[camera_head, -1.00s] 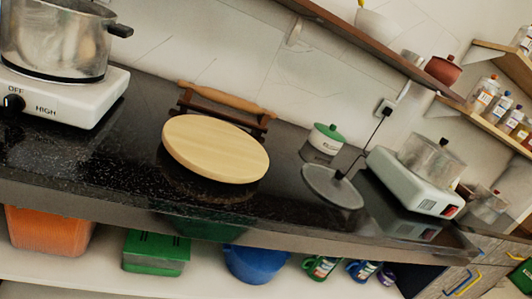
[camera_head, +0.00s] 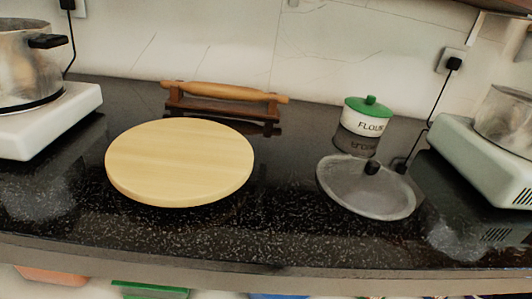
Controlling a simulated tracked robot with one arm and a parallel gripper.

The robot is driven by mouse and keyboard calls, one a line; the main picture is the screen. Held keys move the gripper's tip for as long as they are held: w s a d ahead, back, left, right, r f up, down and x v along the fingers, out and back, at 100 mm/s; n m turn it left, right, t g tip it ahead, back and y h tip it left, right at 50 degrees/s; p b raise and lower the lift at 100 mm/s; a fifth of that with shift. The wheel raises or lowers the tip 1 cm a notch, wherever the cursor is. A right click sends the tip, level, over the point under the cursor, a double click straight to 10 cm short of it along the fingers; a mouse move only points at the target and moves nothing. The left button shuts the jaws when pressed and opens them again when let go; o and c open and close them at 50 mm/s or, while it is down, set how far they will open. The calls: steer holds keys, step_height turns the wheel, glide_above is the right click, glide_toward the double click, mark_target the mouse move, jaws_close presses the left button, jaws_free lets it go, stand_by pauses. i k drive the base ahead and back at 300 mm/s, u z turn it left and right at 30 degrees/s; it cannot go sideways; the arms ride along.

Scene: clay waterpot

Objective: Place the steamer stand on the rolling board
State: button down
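The rolling board (camera_head: 180,160) is a round, pale wooden disc on the black counter, left of centre. Its top is bare. I cannot make out a steamer stand in this view. A metal pot (camera_head: 24,62) with a black handle stands on a white stove (camera_head: 60,118) at the left, cut off by the picture edge; its inside is hidden. My gripper is not in view.
A rolling pin (camera_head: 225,92) rests on a wooden holder behind the board. A flour jar (camera_head: 366,120) with a green lid stands right of it, with a grey lid (camera_head: 345,185) in front. A second stove (camera_head: 480,165) with a pot is at the right. The front counter strip is clear.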

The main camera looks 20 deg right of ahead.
mark_target(184, 148)
steer(key=z, duration=0.45)
steer(key=i, duration=1)
